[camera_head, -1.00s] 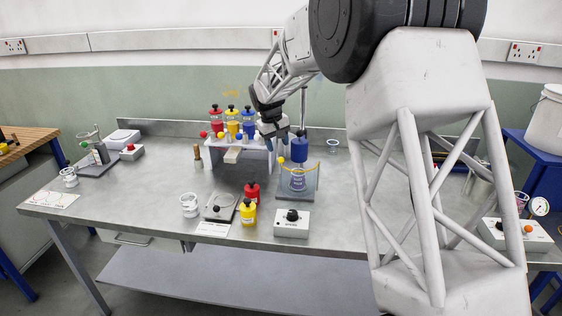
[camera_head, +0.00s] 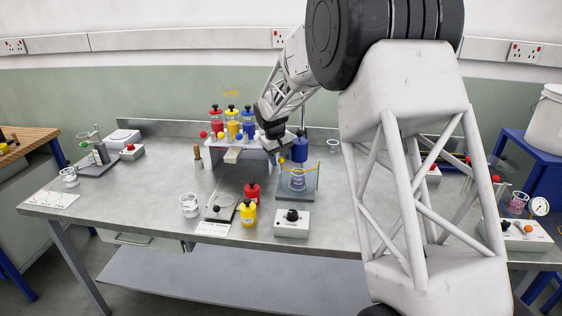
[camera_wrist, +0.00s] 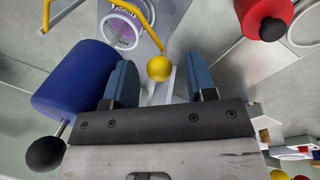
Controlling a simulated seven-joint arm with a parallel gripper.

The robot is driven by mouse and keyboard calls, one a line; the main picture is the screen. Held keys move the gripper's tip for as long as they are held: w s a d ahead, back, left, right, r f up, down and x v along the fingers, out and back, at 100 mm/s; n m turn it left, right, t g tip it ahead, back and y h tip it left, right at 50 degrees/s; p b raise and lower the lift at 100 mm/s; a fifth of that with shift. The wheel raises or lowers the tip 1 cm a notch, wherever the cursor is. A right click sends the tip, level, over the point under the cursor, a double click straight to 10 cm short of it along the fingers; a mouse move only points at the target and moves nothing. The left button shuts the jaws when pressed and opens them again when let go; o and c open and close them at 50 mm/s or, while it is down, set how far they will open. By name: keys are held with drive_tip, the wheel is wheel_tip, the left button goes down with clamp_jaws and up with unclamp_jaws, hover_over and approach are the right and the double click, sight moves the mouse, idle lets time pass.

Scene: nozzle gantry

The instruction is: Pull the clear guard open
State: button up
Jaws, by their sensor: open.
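The clear guard (camera_head: 314,181) is a see-through shield with yellow edging around a beaker (camera_head: 297,180) on the stirring stand. Its yellow ball knob (camera_wrist: 159,68) shows in the wrist view, with a yellow bar (camera_wrist: 147,22) running up from it. My gripper (camera_wrist: 161,80) is open, its two blue-grey fingers on either side of the knob, with visible gaps to both. In the head view my gripper (camera_head: 272,145) is just left of the blue motor (camera_head: 299,148), above the guard's left side. Whether the fingertips reach the knob's depth is hard to tell.
The blue motor (camera_wrist: 78,88) with its black knob is close to my left finger in the wrist view. A rack of coloured bottles (camera_head: 232,120) stands behind and left. Red and yellow bottles (camera_head: 248,212) and a control box (camera_head: 292,224) stand in front.

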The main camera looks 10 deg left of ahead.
drive_tip(key=shift+w+d+f, duration=0.1)
drive_tip(key=shift+f, duration=0.6)
clamp_jaws()
